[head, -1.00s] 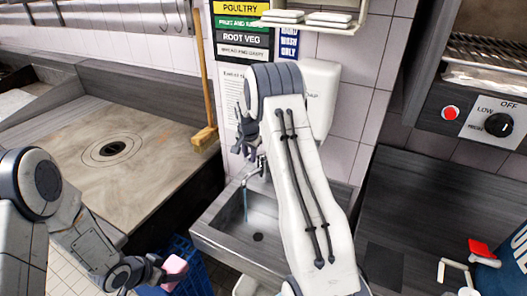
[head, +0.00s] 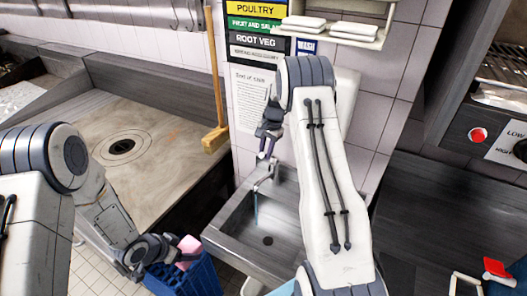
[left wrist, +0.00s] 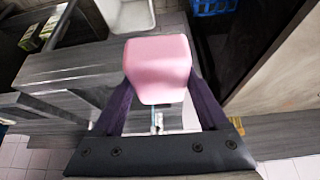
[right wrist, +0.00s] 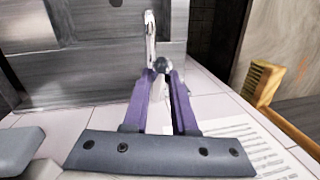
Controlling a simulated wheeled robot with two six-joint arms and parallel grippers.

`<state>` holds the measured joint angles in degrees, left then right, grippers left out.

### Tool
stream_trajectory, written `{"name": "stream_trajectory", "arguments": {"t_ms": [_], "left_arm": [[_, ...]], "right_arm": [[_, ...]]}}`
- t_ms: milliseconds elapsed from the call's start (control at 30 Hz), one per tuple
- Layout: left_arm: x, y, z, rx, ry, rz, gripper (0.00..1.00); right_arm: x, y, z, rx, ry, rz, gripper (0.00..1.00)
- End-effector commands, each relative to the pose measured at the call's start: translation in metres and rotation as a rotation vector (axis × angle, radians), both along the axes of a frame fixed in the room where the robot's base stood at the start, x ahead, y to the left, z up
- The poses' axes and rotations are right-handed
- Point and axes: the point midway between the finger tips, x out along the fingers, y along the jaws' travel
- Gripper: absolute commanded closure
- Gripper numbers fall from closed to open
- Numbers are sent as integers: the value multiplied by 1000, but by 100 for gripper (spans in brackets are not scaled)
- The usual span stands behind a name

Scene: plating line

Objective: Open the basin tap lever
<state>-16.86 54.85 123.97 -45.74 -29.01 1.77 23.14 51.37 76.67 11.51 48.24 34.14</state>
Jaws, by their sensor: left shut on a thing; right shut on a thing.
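The basin tap (head: 263,176) stands at the back of the steel basin (head: 222,236). A thin blue stream (head: 257,208) runs down from its spout. My right gripper (head: 265,155) is over the tap, pointing down. In the right wrist view my right gripper (right wrist: 160,82) is shut on the tap lever, whose rounded grey end (right wrist: 162,65) shows between the fingertips; the rest is partly hidden. My left gripper (head: 178,250) is shut on a pink block (head: 188,244), held over the blue crate. The pink block (left wrist: 158,65) fills the jaws in the left wrist view.
A blue crate (head: 190,277) stands on the floor left of the basin. A broom (head: 215,138) leans at the wall. A dark worktop (head: 430,200) is at the right, and a shelf (head: 345,38) hangs above.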

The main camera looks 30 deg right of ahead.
Motion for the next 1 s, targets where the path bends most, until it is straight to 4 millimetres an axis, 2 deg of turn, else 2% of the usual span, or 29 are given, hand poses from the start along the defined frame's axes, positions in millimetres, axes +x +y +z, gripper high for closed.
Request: {"name": "stream_trajectory", "arguments": {"t_ms": [133,167,200,233,533,667,767,1000], "left_arm": [[0,-1,0,0,0,-1,76],[0,-1,0,0,0,-1,76],[0,-1,0,0,0,-1,76],[0,-1,0,0,0,-1,76],[0,1,-1,0,-1,0,76],[0,1,-5,0,0,1,76],[0,1,-12,0,0,1,76],[0,1,-30,0,-1,0,76]], "right_arm": [[0,0,0,1,0,-1,100],[0,0,0,1,0,-1,71],[0,0,0,1,1,-2,55],[0,0,0,1,1,-1,44],[1,2,0,1,0,1,44],[0,1,7,0,-1,1,44],[-1,-1,21,-2,-4,1,44],[-8,-7,72,-2,-6,0,44]]}}
